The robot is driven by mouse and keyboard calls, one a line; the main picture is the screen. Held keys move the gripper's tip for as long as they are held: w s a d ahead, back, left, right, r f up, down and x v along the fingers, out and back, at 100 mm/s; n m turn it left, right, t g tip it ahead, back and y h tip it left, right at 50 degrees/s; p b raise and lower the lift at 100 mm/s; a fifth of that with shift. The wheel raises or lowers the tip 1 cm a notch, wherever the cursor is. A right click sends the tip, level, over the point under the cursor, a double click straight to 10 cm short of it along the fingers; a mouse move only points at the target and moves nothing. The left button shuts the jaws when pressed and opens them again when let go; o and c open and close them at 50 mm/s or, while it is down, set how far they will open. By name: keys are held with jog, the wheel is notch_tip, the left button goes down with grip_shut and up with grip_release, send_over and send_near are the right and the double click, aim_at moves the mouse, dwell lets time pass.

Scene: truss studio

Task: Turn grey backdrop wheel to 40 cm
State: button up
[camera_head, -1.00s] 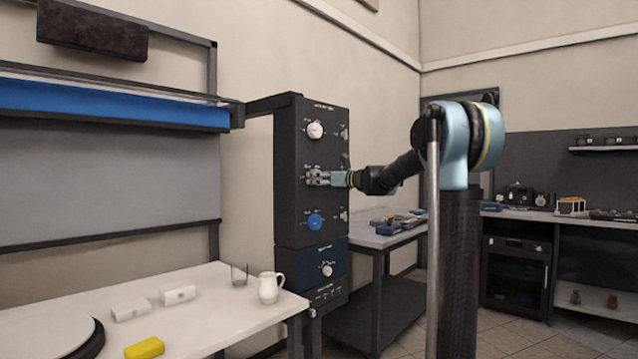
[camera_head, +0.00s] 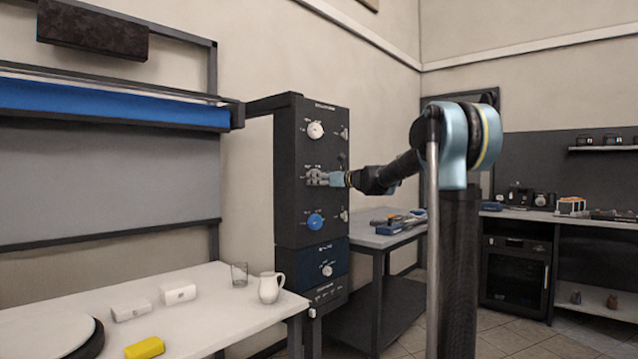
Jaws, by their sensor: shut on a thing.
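A tall dark control panel (camera_head: 290,200) stands beside the backdrop frame, with a column of wheels on its front. A white wheel (camera_head: 315,130) is at the top and a blue wheel (camera_head: 315,222) is lower down. My gripper (camera_head: 313,177) is at the middle wheel, between these two, and is shut on it. The fingers cover most of that wheel, so its colour and pointer cannot be made out. The scale marks around it are too small to read. A grey backdrop sheet (camera_head: 110,190) hangs at the left, below a blue roll (camera_head: 110,105).
A white table (camera_head: 225,310) at front left holds a white jug (camera_head: 269,287), a glass (camera_head: 239,273), white blocks and a yellow block (camera_head: 144,348). A side table (camera_head: 385,238) with tools stands right of the panel. A cabinet (camera_head: 516,275) stands farther right.

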jog(key=o, duration=1)
jog(key=shift+o, duration=0.2)
jog(key=shift+d, duration=0.1)
jog(key=v, duration=1.1)
jog(key=shift+s+d, duration=0.25)
jog(key=shift+d, duration=0.1)
